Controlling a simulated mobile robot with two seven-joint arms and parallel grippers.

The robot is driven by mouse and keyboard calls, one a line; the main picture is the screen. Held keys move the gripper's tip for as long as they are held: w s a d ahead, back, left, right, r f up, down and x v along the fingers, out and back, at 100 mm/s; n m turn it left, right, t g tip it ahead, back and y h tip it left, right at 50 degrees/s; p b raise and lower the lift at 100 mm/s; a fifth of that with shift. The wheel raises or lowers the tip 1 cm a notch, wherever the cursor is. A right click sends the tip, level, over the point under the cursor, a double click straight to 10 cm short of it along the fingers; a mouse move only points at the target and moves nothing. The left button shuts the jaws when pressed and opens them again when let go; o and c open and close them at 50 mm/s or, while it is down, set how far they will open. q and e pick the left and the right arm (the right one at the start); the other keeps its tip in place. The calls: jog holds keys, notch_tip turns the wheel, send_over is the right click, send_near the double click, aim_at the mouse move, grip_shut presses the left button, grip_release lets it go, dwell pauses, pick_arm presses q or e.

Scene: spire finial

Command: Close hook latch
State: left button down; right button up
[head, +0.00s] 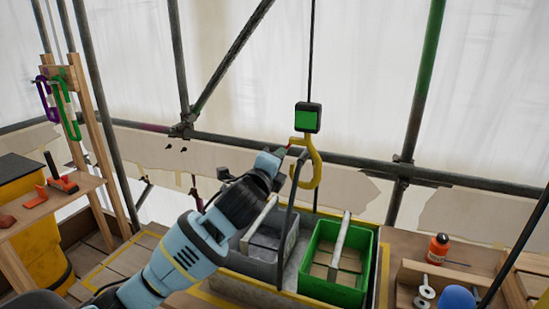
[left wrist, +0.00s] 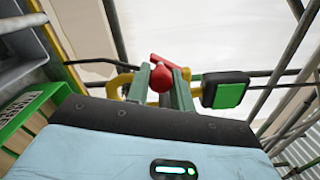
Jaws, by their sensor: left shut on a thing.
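A yellow hook (head: 317,168) hangs on a thin line under a black block with a green face (head: 307,117). The block also shows in the left wrist view (left wrist: 226,92), with part of the yellow hook (left wrist: 117,86) behind the fingers. My left gripper (head: 282,153) is at the hook's upper left side. In the left wrist view its two fingers (left wrist: 161,88) are shut on a red latch piece (left wrist: 160,76) with a rounded knob. I cannot tell whether the latch closes the hook's mouth. My right gripper is not in view.
An orange bottle (head: 438,248) is on the right bench. A wooden shelf (head: 50,205) with red tools is at left. Scaffold poles (head: 420,85) stand behind.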

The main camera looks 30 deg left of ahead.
pick_arm(q)
jog(key=n, duration=0.1)
jog(key=d+n, duration=0.1)
jog(key=shift+f+n, duration=0.25)
jog(key=shift+n, duration=0.15)
jog(key=shift+d+n, duration=0.3)
jog(key=shift+n, duration=0.6)
jog(key=shift+d+n, duration=0.3)
jog(key=shift+n, duration=0.6)
jog(key=c, duration=1.2)
grip_release()
jog(key=shift+s, duration=0.1)
jog(key=s, duration=0.7)
jog(key=shift+s+d, duration=0.25)
jog(key=shift+s, duration=0.05)
jog(key=shift+f, duration=0.15)
